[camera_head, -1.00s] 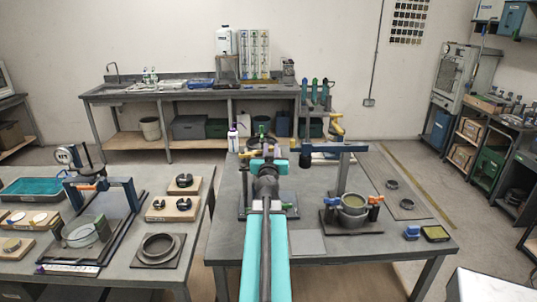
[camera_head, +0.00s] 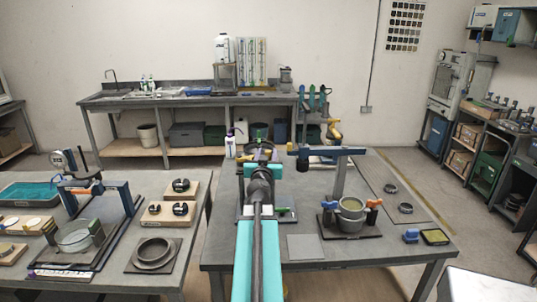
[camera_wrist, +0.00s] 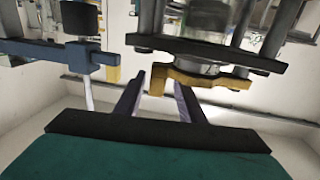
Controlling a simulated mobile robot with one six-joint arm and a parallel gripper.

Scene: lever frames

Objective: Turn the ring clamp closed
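The ring clamp is partly in view at the top of the wrist view: a dark plate stack around a grey cylinder, with a yellow lever (camera_wrist: 197,78) whose end bends down on the left. My gripper (camera_wrist: 159,82) is open. Its two dark fingers reach up towards the lever, and the lever's bent end appears between the fingertips; I cannot tell whether they touch.
A blue overhead bar on a post (camera_head: 330,152) stands right of my arm. A round pot with orange and blue handles (camera_head: 351,214) stands on the front right. A grey plate (camera_head: 305,248) lies near the front edge.

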